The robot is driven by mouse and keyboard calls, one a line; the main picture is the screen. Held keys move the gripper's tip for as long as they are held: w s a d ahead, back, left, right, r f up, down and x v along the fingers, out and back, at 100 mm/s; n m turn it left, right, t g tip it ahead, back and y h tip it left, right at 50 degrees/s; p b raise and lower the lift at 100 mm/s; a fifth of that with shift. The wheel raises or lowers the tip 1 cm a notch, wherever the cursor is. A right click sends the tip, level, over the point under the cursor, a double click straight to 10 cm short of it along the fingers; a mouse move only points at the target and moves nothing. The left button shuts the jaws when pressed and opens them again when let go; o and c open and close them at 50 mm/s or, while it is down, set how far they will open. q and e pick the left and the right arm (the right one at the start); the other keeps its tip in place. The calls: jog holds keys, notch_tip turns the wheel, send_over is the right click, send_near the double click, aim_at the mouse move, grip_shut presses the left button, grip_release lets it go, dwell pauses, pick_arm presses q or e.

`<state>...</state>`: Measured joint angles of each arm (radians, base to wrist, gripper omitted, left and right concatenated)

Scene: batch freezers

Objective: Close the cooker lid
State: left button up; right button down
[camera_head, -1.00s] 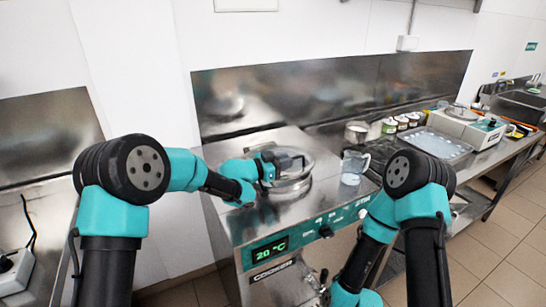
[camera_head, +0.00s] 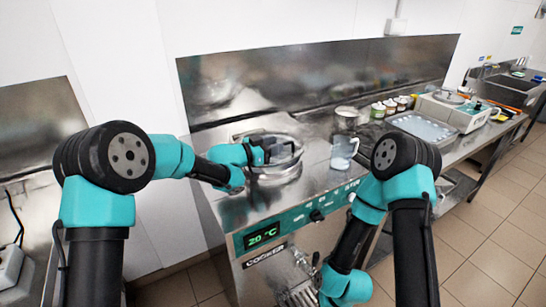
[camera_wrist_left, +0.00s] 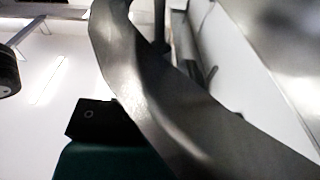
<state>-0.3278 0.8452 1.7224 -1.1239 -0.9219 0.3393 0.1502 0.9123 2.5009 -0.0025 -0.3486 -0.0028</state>
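The cooker (camera_head: 226,211) is a steel unit with a green control strip and a display reading 20 °C. Its round lid (camera_head: 284,167) is at the opening on the top; whether it lies flat or is tilted is hard to tell. My left gripper (camera_head: 272,150) is at the lid, its dark fingers over the round metal rim; whether they grip it is not clear. In the left wrist view a curved metal band (camera_wrist_left: 140,75), apparently part of the lid, passes close to the camera beside a dark gripper part.
A clear jug (camera_head: 343,152) stands just right of the lid. Several small tubs (camera_head: 378,109), a metal tray (camera_head: 424,128) and a white appliance (camera_head: 455,112) stand further right on the counter. A steel backsplash (camera_head: 300,80) rises behind. The cooker top's front-left is clear.

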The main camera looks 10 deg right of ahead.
pick_arm(q)
jog(key=r, duration=0.3)
jog(key=shift+s+a, duration=0.1)
jog(key=shift+s, duration=0.1)
jog(key=s+a+r, duration=0.1)
jog(key=s+a, duration=0.1)
jog(key=s, duration=1.3)
jog(key=shift+s+a, duration=0.2)
jog(key=shift+a, duration=0.1)
jog(key=shift+r, duration=0.1)
